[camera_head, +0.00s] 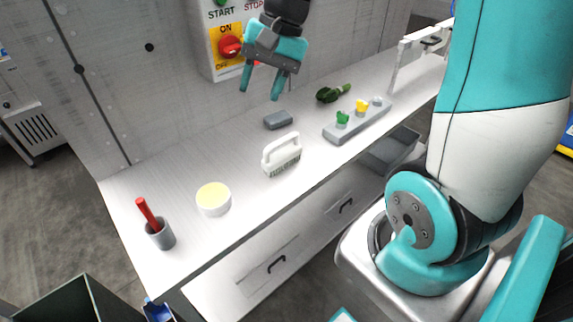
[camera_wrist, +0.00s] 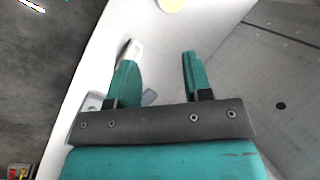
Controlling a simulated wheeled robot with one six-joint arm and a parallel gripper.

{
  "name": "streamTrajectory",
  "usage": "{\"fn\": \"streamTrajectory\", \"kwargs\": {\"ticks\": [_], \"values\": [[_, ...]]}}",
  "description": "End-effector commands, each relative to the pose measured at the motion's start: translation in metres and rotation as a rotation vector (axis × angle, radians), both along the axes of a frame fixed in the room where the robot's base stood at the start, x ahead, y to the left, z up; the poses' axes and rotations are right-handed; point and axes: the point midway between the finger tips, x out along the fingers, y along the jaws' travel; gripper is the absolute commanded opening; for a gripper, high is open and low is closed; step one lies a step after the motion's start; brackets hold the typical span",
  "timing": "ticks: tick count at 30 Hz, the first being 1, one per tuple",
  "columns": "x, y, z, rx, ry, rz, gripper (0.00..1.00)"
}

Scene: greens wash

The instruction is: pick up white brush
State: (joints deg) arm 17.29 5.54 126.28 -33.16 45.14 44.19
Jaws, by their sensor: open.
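The white brush (camera_head: 281,154) stands on the white counter with its handle up and bristles down, near the front edge in the middle. In the wrist view, part of the white brush (camera_wrist: 131,51) shows beyond the left finger, which hides some of it. My gripper (camera_head: 260,93) is open and empty, above the counter's back part, up and a little left of the brush in the head view. Its two teal fingers (camera_wrist: 157,58) are apart in the wrist view, with nothing between them.
A grey block (camera_head: 278,120) lies behind the brush. A green vegetable (camera_head: 334,93) and a grey button panel (camera_head: 358,121) are to its right. A bowl with yellow contents (camera_head: 213,199) and a grey cup with a red stick (camera_head: 160,235) are left. A wall switch box (camera_head: 222,64) is behind my gripper.

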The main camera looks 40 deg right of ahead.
Motion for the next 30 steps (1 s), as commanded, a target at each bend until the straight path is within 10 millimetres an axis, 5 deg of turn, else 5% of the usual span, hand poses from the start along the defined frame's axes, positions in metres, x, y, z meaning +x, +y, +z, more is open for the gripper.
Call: {"fn": "streamTrajectory", "kwargs": {"ticks": [1,4,7,10,24,30], "values": [[0.015,-0.036,-0.02,0.02,0.055,-0.174,0.46],[0.031,-0.094,-0.04,0.062,0.145,-0.467,0.46],[0.036,-0.134,-0.054,0.097,0.206,-0.663,0.46],[0.036,-0.154,-0.063,0.115,0.24,-0.765,0.46],[0.051,-0.121,-0.148,0.119,0.253,-0.79,0.46],[0.055,-0.112,-0.169,0.118,0.249,-0.791,0.46]]}}
